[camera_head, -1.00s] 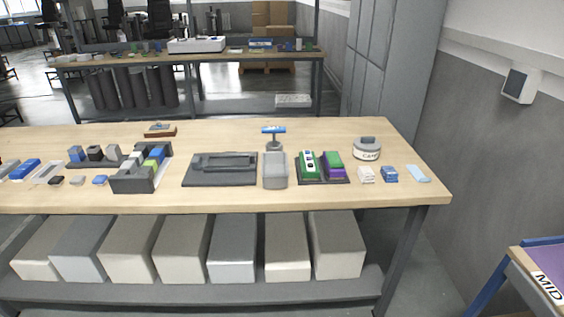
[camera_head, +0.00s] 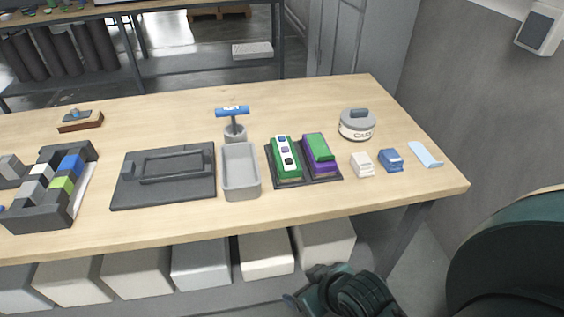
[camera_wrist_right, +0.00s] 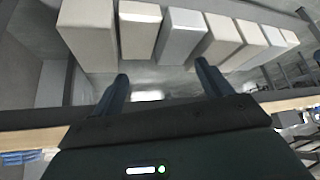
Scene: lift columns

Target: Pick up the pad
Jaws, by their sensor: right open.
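A thin light-blue flat piece (camera_head: 426,154), which looks like the pad, lies on the table near its right edge, to the right of a small blue block (camera_head: 391,160). Nothing touches it. My right gripper (camera_wrist_right: 161,80) is open and empty in the wrist view, pointing towards the pale boxes under the table. In the head view, my right arm comes in at the lower right, and the gripper is low in front of the table, well away from the pad. The pad does not show in the wrist view. My left gripper is not in view.
A white block (camera_head: 362,164) and a round labelled tin (camera_head: 357,124) stand left of the pad. Green and purple blocks sit on a dark tray (camera_head: 330,177). A grey bin (camera_head: 240,172) is further left. The table's front edge (camera_head: 400,201) lies between arm and pad.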

